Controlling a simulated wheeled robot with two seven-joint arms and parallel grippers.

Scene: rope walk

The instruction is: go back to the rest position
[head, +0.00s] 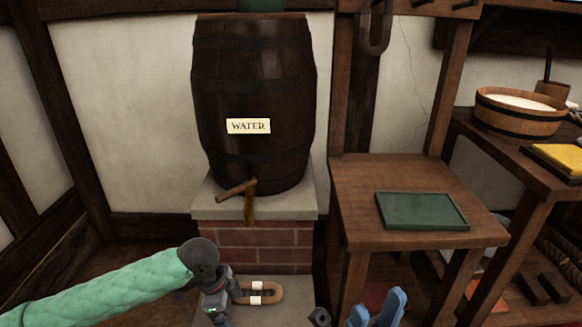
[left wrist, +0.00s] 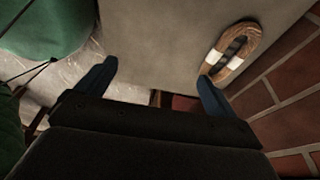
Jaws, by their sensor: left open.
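My left gripper (left wrist: 156,82) is open in the left wrist view, with its blue fingers wide apart and nothing between them. In the head view my left arm comes in from the left in a green sleeve, and its fingers cannot be made out. A small rope coil (head: 262,293) with white bindings lies on the pale slab by the brick base. It also shows in the left wrist view (left wrist: 233,50), beyond the right-hand finger and apart from it as far as I can tell. My right gripper (head: 377,306) is at the bottom edge, blue fingers apart and empty.
A dark barrel (head: 253,95) labelled WATER, with a wooden tap (head: 236,191), stands on a brick base (head: 255,246). To its right is a wooden stand (head: 365,175) with a green tray (head: 421,210). A wooden tub (head: 515,113) and yellow item (head: 562,157) are farther right.

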